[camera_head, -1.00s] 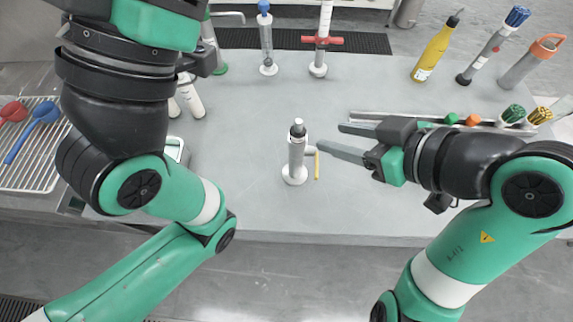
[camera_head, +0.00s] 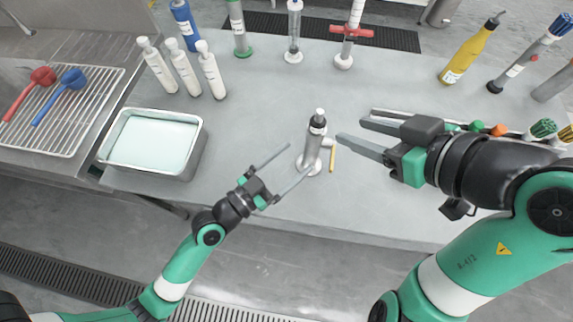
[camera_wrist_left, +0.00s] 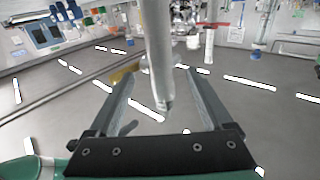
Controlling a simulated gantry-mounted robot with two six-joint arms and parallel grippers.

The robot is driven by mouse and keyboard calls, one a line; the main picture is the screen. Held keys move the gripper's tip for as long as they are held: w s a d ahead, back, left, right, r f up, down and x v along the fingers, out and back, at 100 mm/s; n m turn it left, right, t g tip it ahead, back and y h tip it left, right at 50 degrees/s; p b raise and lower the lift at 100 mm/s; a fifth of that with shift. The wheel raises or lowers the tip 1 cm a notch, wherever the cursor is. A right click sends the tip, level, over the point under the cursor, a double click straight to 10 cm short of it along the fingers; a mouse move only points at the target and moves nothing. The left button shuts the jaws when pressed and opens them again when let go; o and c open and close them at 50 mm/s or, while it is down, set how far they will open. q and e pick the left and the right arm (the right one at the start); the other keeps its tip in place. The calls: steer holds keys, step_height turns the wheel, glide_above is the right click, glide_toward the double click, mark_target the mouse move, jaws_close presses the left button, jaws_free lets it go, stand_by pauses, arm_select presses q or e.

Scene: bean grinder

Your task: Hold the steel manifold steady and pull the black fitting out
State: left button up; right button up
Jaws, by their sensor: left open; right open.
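The steel manifold (camera_head: 313,148) stands upright on a round white base near the middle of the table, with a short port on its right side. The black fitting (camera_head: 318,122) sits in its top, with a light tip above it. My left gripper (camera_head: 300,157) is open, its fingertips close to the manifold's lower left side; contact is unclear. In the left wrist view a grey column, apparently the manifold (camera_wrist_left: 158,50), shows between the open fingers (camera_wrist_left: 158,78). My right gripper (camera_head: 352,130) is open and empty, to the right of the manifold, with its fingers pointing left.
A thin yellow stick (camera_head: 332,158) is just right of the manifold. A metal tray (camera_head: 194,158) and white bottles (camera_head: 184,69) are left. A red-handled syringe (camera_head: 351,33) and yellow bottle (camera_head: 467,52) stand behind. Brushes lie right. The table's front edge is near my left arm.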

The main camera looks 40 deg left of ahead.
mark_target(322, 140)
arm_select(q)
steer(key=shift+s+a+f+g, duration=0.1)
steer(key=shift+s+f+g, duration=0.05)
steer(key=shift+s+f, duration=0.3)
steer(key=shift+s+f+g, duration=0.15)
steer(key=shift+s+f, duration=0.05)
steer(key=shift+f, duration=0.35)
steer(key=x, duration=1.1)
steer(key=shift+w+r, duration=0.1)
steer(key=shift+w, duration=0.3)
jaws_close()
arm_select(e)
steer(key=shift+o, duration=0.2)
